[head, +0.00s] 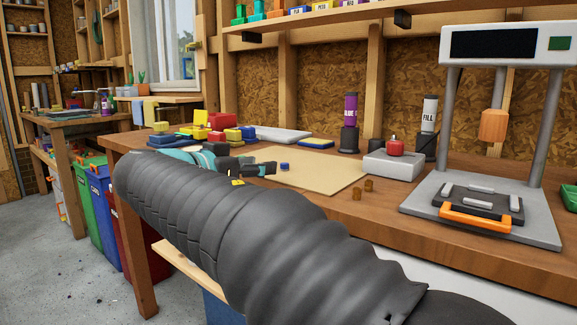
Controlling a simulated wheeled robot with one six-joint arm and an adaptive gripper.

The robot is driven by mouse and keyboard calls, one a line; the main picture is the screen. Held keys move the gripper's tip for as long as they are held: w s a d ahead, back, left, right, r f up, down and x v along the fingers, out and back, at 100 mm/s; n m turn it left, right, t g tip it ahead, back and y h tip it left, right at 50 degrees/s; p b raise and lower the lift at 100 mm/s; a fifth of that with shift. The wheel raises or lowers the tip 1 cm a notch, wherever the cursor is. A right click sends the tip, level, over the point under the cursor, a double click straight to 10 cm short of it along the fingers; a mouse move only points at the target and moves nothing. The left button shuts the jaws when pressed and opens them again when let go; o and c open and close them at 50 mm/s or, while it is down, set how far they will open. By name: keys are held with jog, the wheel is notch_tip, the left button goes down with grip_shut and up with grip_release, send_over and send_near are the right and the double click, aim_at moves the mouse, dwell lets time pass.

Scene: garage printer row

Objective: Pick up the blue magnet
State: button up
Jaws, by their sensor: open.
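My dark sleeved arm crosses the foreground and hides the bench's front left part.
Red, yellow and blue blocks (215,122) stand behind my gripper. Two small brown pieces (363,187) lie by the mat's right corner. A grey box with a red knob (393,163) and a press (480,215) stand to the right. Bottles (349,130) stand at the back.

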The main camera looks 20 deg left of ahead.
aim_at(283, 164)
jog(key=shift+p+x, duration=0.5)
jog(key=shift+x, duration=3.2)
jog(key=shift+f, duration=0.1)
grip_shut()
